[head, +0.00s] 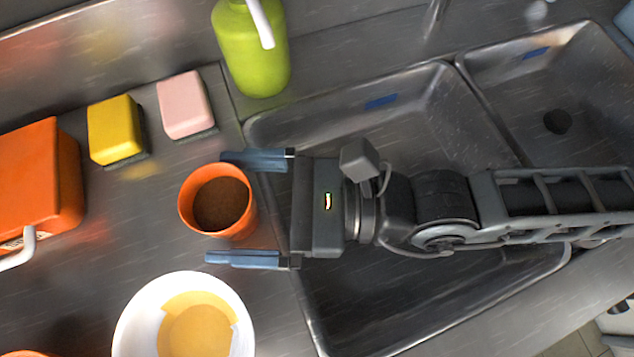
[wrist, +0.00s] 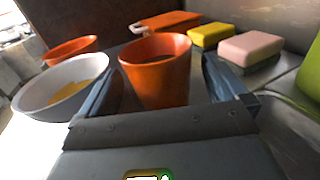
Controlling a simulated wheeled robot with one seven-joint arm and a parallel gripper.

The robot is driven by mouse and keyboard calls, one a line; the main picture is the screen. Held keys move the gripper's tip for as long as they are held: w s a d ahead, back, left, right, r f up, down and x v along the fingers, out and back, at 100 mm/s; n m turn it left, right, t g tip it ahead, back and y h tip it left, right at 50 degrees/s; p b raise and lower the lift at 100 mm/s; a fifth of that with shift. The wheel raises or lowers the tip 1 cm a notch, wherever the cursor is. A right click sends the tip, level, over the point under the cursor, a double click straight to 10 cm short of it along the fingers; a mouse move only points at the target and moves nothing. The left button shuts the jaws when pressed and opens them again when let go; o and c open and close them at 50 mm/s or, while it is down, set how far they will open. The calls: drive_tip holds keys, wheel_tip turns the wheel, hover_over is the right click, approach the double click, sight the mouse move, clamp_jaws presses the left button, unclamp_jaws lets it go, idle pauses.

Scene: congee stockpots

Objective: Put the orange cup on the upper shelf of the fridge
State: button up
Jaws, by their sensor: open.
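An orange cup (head: 248,212) with dark brown contents stands upright on the steel counter, left of the sink. My gripper (head: 238,209) is open, with one blue finger on each side of the cup; a gap shows between the cup and each finger in the head view. In the wrist view the cup (wrist: 158,82) stands between the fingers of my gripper (wrist: 160,88).
A white bowl (head: 130,325) with yellow contents is close to the lower finger. A yellow sponge (head: 114,130), a pink sponge (head: 184,104), a green bottle (head: 252,55) and an orange container (head: 35,180) stand around. The empty sink (head: 400,120) lies under my arm.

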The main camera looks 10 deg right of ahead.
drive_tip(key=s+d+b, duration=0.1)
drive_tip(key=d, duration=0.7)
drive_tip(key=shift+s+d+b, duration=0.15)
drive_tip(key=shift+d+b, duration=0.05)
drive_tip(key=shift+b, duration=0.2)
